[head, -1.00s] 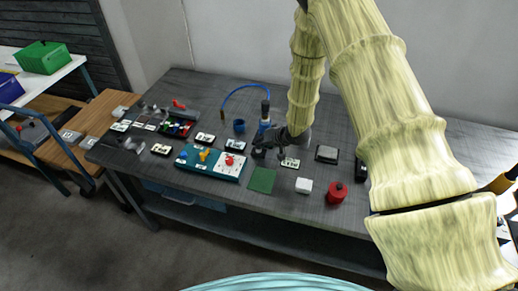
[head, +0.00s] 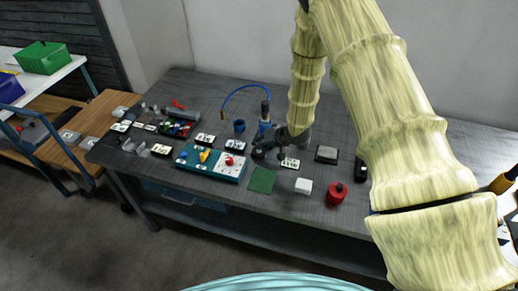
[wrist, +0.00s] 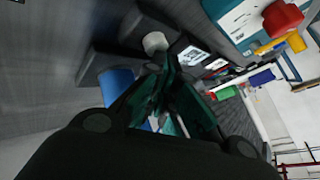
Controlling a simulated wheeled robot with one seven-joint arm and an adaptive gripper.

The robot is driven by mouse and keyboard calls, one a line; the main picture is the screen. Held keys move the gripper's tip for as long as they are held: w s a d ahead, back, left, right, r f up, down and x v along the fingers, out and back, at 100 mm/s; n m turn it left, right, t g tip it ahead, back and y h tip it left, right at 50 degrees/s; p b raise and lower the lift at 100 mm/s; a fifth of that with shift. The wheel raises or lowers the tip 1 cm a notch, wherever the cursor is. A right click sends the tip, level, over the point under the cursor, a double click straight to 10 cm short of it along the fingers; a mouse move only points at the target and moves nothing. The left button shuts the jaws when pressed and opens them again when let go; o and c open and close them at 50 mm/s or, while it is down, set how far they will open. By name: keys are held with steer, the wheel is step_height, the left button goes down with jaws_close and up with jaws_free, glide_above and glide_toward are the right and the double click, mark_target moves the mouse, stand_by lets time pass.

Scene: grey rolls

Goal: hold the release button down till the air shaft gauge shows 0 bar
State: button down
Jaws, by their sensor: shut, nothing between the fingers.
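My gripper (head: 259,152) is low over the middle of the grey table, right of the teal panel (head: 190,163). In the wrist view its dark green fingers (wrist: 168,98) are together, with nothing held. A white round cap (wrist: 155,42) on a dark block lies just beyond the fingertips; I cannot tell whether it is the release button or whether the fingers touch it. A blue cylinder (wrist: 117,82) is beside the fingers. The panel carries a red knob (head: 229,161) and a yellow handle (head: 204,155). No gauge reading is legible.
A blue hose (head: 240,88) arches behind my gripper to an upright blue fitting (head: 265,116). A green mat (head: 262,180), white block (head: 303,186) and red canister (head: 336,193) are near the front edge. Several small labelled boxes crowd the left side.

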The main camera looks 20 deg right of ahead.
steer(key=shift+r+p, duration=0.5)
steer(key=shift+r, duration=0.3)
step_height(320, 180, up, 5)
steer(key=p, duration=0.3)
stand_by(0.6)
